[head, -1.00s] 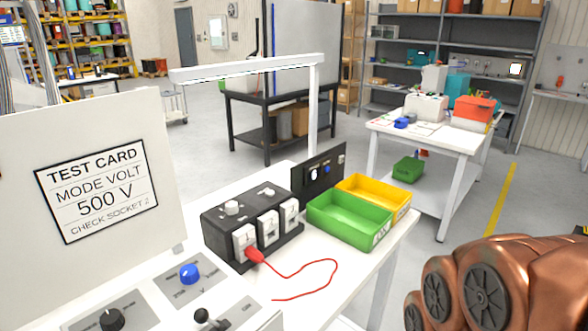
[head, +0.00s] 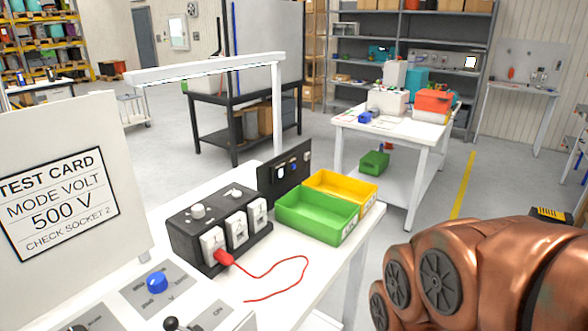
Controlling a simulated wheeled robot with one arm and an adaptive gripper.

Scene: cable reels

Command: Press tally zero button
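No button marked as tally zero can be read in this view. A dark upright panel (head: 272,188) stands at the back of the near white bench, with small white and blue round parts on its face. A black box with several white numbered sockets (head: 213,242) sits in front of it, with a red plug (head: 224,258) in the leftmost socket and a red lead lying on the bench. A blue knob (head: 157,282) is on a grey control panel at the lower left. My copper-coloured arm fills the lower right; my gripper is not visible.
A test card (head: 58,190) reading mode volt 500 V, check socket 2, stands at the left. Green (head: 318,222) and yellow (head: 368,190) trays sit at the bench's right end. A white lamp frame (head: 205,68) arches over the bench. Clear floor separates it from another white table (head: 420,132).

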